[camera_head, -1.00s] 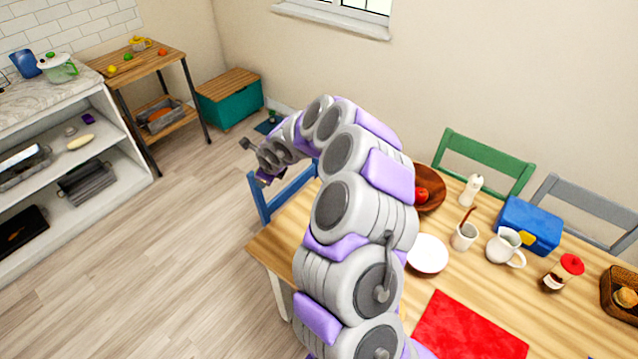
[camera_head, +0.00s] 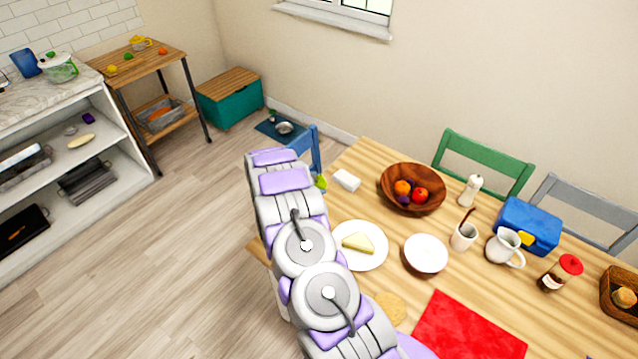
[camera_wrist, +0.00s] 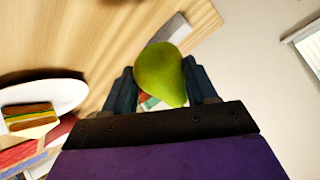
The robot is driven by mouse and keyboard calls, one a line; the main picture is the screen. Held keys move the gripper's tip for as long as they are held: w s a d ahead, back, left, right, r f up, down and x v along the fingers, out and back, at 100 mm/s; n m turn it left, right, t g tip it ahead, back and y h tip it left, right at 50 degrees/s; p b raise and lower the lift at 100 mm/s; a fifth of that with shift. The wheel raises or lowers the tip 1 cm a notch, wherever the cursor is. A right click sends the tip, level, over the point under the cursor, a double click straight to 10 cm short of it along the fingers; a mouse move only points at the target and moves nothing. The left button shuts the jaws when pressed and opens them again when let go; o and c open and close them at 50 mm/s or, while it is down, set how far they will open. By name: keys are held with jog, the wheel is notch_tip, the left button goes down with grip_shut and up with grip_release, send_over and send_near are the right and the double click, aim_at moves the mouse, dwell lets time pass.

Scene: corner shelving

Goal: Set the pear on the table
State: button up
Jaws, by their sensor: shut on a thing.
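The green pear (camera_wrist: 160,72) sits between the two dark fingers of my gripper (camera_wrist: 162,88) in the wrist view, and the gripper is shut on it. In the head view a small green part of the pear (camera_head: 321,183) shows beside my arm, near the table's far left edge and the blue chair. My gripper itself is hidden behind my arm there. The wooden table (camera_head: 345,205) fills the right side, and its top also shows in the wrist view (camera_wrist: 85,40). I cannot tell the gap between pear and table.
Bare wood lies between the block and the plate.

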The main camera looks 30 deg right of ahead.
jog(key=shift+d+f, duration=0.35)
jog(key=shift+d, duration=0.3)
jog(key=shift+f+b, duration=1.6)
jog(key=shift+f, duration=1.65)
jog(key=shift+f, duration=0.1)
